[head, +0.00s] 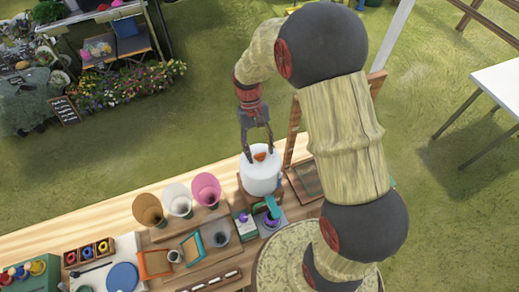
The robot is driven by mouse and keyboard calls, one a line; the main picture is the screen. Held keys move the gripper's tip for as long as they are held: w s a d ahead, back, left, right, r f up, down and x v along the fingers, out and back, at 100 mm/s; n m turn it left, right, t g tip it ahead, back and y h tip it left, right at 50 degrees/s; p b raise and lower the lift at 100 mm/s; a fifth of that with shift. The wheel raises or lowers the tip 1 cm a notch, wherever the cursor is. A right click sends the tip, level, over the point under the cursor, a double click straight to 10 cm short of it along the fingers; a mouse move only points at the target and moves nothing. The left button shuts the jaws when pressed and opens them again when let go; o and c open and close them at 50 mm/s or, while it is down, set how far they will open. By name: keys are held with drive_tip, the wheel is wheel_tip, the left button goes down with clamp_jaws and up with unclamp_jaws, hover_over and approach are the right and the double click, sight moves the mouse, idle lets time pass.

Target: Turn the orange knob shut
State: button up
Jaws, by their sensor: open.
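The orange knob (260,156) sits at the top of a white rounded container (261,176) near the far edge of the wooden table. My gripper (258,150) is open and points down, with its two fingers spread on either side of the knob. I cannot tell whether the fingers touch the knob or how far the knob is turned. The container stands upright on a brown wooden base (247,198).
Brown, white and pink cups (206,187) stand left of the container. A purple-and-green item (271,218) is just in front of it. A wooden frame (292,135) rises close on the right. Paint pots and trays fill the table's left part.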

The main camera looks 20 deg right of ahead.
drive_tip(key=v, duration=1.2)
idle(0.6)
